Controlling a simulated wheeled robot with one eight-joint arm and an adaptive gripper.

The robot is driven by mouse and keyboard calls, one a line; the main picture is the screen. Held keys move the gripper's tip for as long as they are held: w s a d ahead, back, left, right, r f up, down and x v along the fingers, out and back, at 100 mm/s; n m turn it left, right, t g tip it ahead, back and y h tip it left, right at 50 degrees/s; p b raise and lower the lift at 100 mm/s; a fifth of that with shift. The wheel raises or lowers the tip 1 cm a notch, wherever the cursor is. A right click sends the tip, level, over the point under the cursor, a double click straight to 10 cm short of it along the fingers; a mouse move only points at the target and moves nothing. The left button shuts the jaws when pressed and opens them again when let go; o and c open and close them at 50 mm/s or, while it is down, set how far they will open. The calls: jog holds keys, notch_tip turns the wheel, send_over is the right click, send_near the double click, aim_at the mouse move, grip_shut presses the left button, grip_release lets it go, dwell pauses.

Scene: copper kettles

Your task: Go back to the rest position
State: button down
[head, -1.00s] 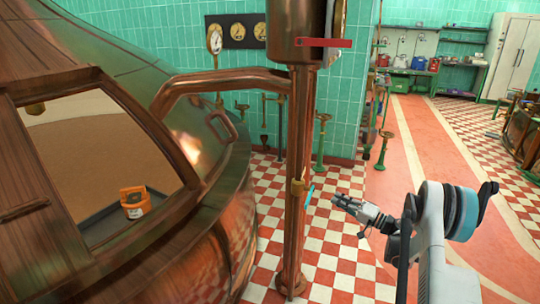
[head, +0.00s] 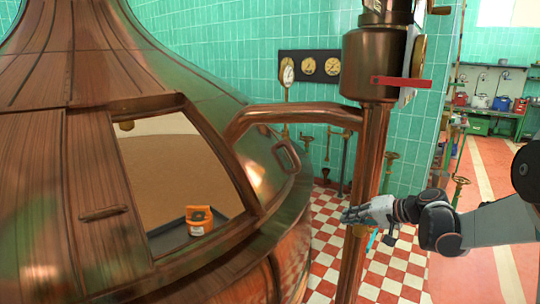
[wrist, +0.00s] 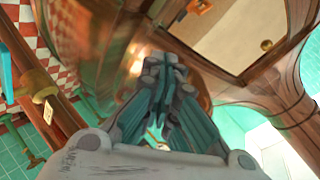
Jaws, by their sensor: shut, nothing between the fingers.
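My gripper (head: 352,216) is shut and empty. In the head view it points left and shows in front of the vertical copper pipe (head: 370,170). In the wrist view my gripper (wrist: 160,75) has its fingers together, with the copper kettle beyond them. The large copper kettle (head: 80,150) fills the left of the head view, with an open hatch. An orange container (head: 199,221) stands on a dark tray (head: 165,237) inside the hatch opening. It also shows, small and partly cut off, at the top of the wrist view (wrist: 199,6).
A copper cylinder with a red lever (head: 402,82) tops the vertical pipe. A curved copper pipe (head: 290,112) joins it to the kettle. Gauges (head: 309,66) hang on the green tiled wall. The checkered floor (head: 400,275) is open right of the pipe.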

jog(key=s+a+r+n+g+h, duration=0.15)
jog(key=s+a, duration=0.35)
jog(key=s, duration=0.6)
jog(key=s+a+r+n+g+h, duration=0.1)
jog(key=s+a+r+h, duration=0.3)
jog(key=s, duration=0.6)
jog(key=s+d+f+h, duration=0.1)
jog(key=s+d+f, duration=0.1)
jog(key=s, duration=0.5)
jog(key=s+d+f+t+h, duration=0.1)
jog(key=s+d+f+h, duration=0.1)
jog(key=s, duration=0.5)
jog(key=shift+s+d+f+n, duration=0.2)
jog(key=shift+s+d+n, duration=0.15)
jog(key=shift+d, duration=0.3)
jog(key=shift+h, duration=0.25)
